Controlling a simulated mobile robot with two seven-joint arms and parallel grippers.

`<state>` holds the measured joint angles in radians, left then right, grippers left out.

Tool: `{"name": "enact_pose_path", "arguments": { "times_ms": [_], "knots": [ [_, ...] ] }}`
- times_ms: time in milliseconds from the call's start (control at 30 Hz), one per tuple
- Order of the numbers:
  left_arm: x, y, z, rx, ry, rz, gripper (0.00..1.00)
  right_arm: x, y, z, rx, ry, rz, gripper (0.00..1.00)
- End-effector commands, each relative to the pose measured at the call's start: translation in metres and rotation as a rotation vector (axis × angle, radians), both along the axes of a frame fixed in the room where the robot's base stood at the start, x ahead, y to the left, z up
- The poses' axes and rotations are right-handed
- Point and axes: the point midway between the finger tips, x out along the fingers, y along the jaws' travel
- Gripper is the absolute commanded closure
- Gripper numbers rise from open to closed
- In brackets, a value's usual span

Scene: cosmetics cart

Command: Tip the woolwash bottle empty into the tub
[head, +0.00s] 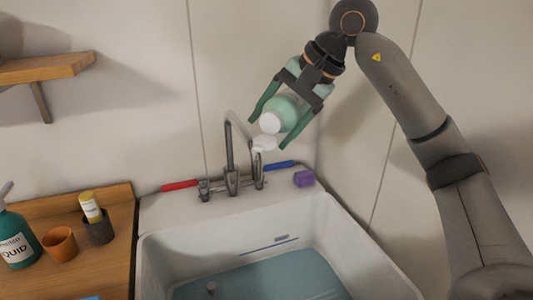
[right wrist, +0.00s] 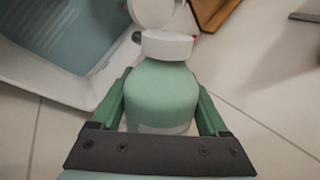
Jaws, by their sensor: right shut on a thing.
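The woolwash bottle (head: 284,112) is pale green with a white cap (head: 270,123). It is tilted cap-down, high by the back wall near the tap. My right gripper (head: 268,133) is shut around its body, one green finger on each side. In the right wrist view the bottle (right wrist: 162,92) sits between both fingers, and a round white piece (right wrist: 152,12) shows beyond the cap, looking like a flipped-open lid. The white tub (head: 180,249) with blue-grey liquid (head: 265,277) lies below. No pouring stream is visible. My left gripper is out of view.
A grey tap (head: 231,180) with red and blue handles stands at the tub's back edge, close below the bottle. A pump bottle (head: 17,240), orange cup (head: 60,242) and dark holder (head: 97,229) stand on the left counter.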

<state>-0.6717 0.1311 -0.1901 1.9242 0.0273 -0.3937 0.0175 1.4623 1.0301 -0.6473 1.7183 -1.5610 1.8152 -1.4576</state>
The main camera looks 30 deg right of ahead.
Motion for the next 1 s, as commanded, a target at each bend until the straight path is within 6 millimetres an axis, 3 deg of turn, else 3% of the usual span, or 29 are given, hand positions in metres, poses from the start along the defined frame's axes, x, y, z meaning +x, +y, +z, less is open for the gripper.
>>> {"name": "enact_pose_path", "arguments": {
  "times_ms": [1000],
  "knots": [
    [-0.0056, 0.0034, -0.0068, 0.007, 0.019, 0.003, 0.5, 0.0006, -0.001, -0.0038, -0.158, -0.098, 0.0, 0.82]
  ]
}}
